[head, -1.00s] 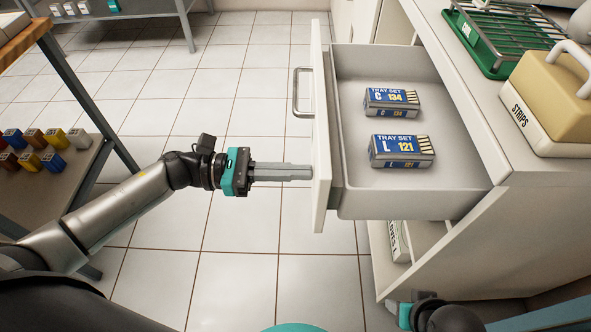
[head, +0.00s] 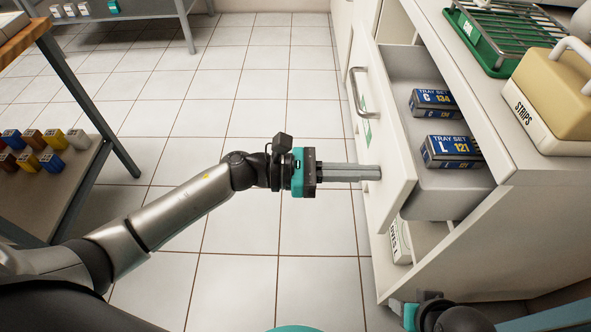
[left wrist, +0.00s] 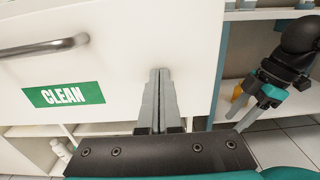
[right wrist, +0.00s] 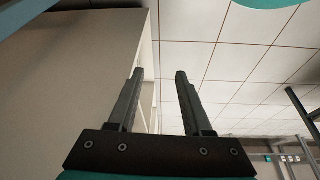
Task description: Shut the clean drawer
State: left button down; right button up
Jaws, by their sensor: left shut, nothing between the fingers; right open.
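The clean drawer (head: 455,188) stands partly open in the white cabinet, and two blue tray-set boxes, C 134 (head: 433,103) and L 121 (head: 452,151), lie in it. Its front shows a metal bar handle (head: 356,91) and, in the left wrist view, a green CLEAN label (left wrist: 63,95). My left gripper (head: 378,172) is shut and empty, its fingertips against the drawer front near the edge away from the handle. In the left wrist view the fingertips (left wrist: 160,75) meet the white front. My right gripper (right wrist: 158,75) is open and empty, low beside the cabinet.
A green tray with a wire rack (head: 505,35) and a beige STRIPS box (head: 555,95) stand on the countertop. A side table (head: 70,185) with small coloured boxes is at left. The floor between is clear.

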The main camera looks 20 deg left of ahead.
pick_arm(q)
jog(key=b+x, duration=0.1)
jog(key=x, duration=1.1)
jog(key=shift+w+d, duration=0.15)
jog(key=shift+d, duration=0.3)
pick_arm(e)
notch_tip(320, 180, up, 4)
jog(key=shift+f+t, duration=0.1)
jog(key=shift+t, duration=0.2)
jog(key=shift+s, duration=0.1)
pick_arm(q)
jog(key=shift+b, duration=0.3)
pick_arm(e)
jog(key=shift+f, duration=0.1)
